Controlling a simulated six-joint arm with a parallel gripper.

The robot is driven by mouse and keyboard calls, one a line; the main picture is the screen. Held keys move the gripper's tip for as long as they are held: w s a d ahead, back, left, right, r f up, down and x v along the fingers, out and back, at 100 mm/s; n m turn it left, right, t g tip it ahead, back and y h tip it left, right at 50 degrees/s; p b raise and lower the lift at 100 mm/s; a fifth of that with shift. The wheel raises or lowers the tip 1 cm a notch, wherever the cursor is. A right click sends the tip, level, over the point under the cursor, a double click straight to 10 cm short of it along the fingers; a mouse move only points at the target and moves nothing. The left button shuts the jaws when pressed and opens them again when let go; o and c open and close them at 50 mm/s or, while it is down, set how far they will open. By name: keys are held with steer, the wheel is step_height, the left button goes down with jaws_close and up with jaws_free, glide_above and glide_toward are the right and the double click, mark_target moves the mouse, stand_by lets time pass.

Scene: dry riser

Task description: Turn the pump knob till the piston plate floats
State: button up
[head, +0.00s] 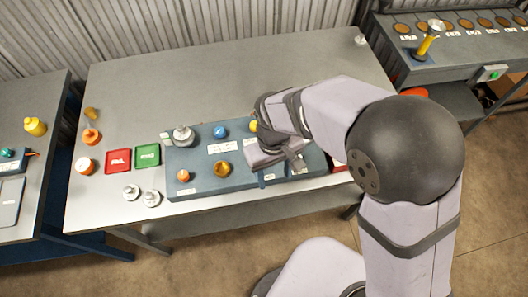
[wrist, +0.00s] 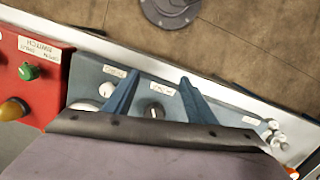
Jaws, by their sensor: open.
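My gripper (head: 280,172) is over the right part of the blue-grey panel (head: 205,159) on the table. In the wrist view my gripper (wrist: 158,78) has its two blue fingers apart. A dark round knob with a white pointer mark (wrist: 154,112) shows between the fingers, with a small label by it. I cannot tell whether the fingers touch it. A white round dial or knob (wrist: 107,90) is beside the left finger. The labels are too small to read, so I cannot tell which is the pump knob. I cannot make out the piston plate.
A red box (wrist: 35,85) with a green knob stands beside the panel in the wrist view. The panel also carries a blue knob (head: 220,132), an amber knob (head: 222,169) and a silver fitting (head: 183,135). Red (head: 118,161) and green (head: 147,156) trays lie left. The table's back is clear.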

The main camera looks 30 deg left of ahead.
steer(key=shift+m+t+y, duration=0.3)
steer(key=shift+y, duration=0.2)
steer(key=w+a+r, duration=0.2)
steer(key=a, duration=0.1)
steer(key=w+a, duration=0.1)
steer(key=a, duration=0.1)
steer(key=shift+w+a+r, duration=0.1)
steer(key=shift+w+r, duration=0.05)
steer(key=shift+r, duration=0.25)
steer(key=shift+w+a+r, duration=0.5)
steer(key=shift+a+r, duration=0.3)
steer(key=shift+r, duration=0.1)
steer(key=shift+s+d+r+m, duration=0.2)
steer(key=shift+r+m, duration=0.1)
steer(key=shift+m, duration=0.4)
steer(key=shift+f+p, duration=1.3)
steer(key=shift+f, duration=2.35)
steer(key=shift+d, duration=0.1)
steer(key=c, duration=1)
